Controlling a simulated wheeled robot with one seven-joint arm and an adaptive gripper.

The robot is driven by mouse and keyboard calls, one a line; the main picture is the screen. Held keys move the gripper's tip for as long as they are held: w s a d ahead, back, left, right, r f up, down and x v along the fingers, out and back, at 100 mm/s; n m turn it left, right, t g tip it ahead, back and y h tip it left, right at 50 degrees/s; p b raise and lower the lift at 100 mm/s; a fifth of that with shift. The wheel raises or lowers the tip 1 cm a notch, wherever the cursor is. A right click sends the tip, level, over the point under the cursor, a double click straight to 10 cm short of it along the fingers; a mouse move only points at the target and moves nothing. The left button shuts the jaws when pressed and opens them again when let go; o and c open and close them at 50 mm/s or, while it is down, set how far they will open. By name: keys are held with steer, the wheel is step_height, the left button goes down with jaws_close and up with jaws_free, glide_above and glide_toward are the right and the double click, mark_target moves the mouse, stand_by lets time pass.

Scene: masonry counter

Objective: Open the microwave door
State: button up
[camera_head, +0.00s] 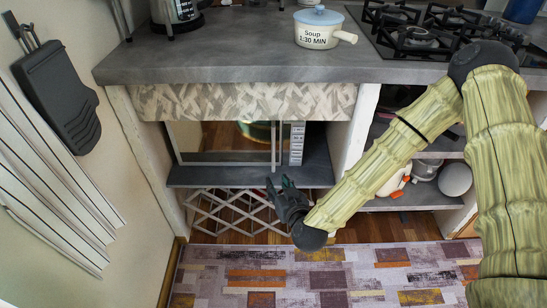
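The microwave sits on a dark shelf in the niche under the counter. Its door (222,157) has a light frame and a glassy middle, and a narrow upright handle (275,147) runs near its right edge. A button panel (297,143) is to the right of the handle. The door looks shut, with no clear gap at its edge. My dark gripper (279,182) is in front of the shelf edge, just below the handle's lower end. Its two fingertips point up and look apart, with nothing seen between them. I cannot tell whether it touches the shelf.
A patterned cloth (240,101) hangs above the microwave. A white lattice rack (235,212) is below the shelf. A white post (356,130) stands to the right, with shelves of dishes beyond it. A soup pot (318,31) and a gas hob (420,35) are on the counter.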

mark_target(274, 145)
steer(key=w+t+b, duration=0.1)
steer(key=w+b, duration=0.2)
steer(key=w, duration=0.2)
steer(key=w+a+r+t+h+b, duration=0.1)
steer(key=w+b, duration=0.2)
steer(key=w, duration=0.2)
steer(key=w+r+t+b, duration=0.1)
steer(key=w+b, duration=0.3)
steer(key=w, duration=0.1)
steer(key=shift+w+a+r+m+t+h, duration=0.1)
steer(key=shift+w+a+m+t+h, duration=0.05)
steer(key=shift+w+m+t+h, duration=0.2)
steer(key=shift+w+a+r, duration=0.1)
steer(key=shift+w+a, duration=0.05)
steer(key=shift+w, duration=0.5)
jaws_close()
